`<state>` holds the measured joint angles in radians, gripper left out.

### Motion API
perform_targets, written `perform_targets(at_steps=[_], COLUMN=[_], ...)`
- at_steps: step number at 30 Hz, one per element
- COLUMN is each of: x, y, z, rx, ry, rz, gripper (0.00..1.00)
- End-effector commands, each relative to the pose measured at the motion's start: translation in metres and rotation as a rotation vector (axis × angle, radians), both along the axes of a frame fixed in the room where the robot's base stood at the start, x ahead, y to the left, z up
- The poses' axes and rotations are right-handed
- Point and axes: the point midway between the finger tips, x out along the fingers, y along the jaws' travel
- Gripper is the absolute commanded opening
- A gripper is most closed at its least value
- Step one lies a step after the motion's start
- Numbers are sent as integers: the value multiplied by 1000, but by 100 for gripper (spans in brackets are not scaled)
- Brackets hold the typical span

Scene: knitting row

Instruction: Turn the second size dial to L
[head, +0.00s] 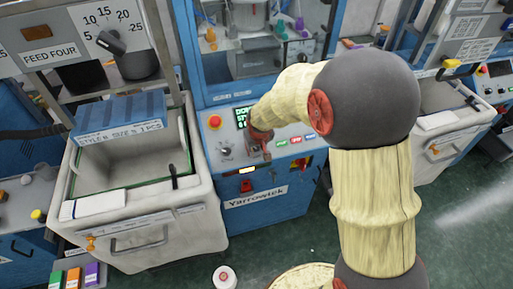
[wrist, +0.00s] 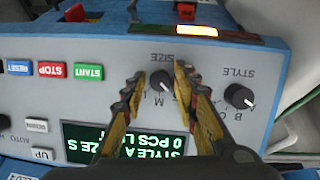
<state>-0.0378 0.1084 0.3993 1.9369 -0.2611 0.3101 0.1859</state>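The size dial (wrist: 161,82) is a dark knob on the pale blue panel of the machine labelled Yarrowick (head: 255,199). The wrist view shows the panel upside down. My gripper (wrist: 159,70) is open, with one finger on each side of the size dial and a gap visible to the knob. An M shows beside the dial; the fingers hide other marks, and I cannot tell its exact pointing. The green display (wrist: 125,142) reads style A, size S, partly behind a finger. In the head view, my gripper (head: 257,150) is at this panel, and my wrist covers the size dial.
The style dial (wrist: 240,97) is close to one finger. Start (wrist: 88,72), stop (wrist: 51,69) and reset buttons sit on the other side. A red emergency button (head: 214,122) is on the panel.

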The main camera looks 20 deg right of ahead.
Motion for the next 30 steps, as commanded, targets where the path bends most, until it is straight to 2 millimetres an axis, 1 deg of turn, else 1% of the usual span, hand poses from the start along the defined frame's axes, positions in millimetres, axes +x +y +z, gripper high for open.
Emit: perform_targets(at_steps=[2,14,23,30], x=[0,0,0,0], y=[0,0,0,-1], z=[0,0,0,2], rx=[0,0,9,70], ry=[0,0,0,2], rz=[0,0,-11,-90], gripper=[23,1,0,0])
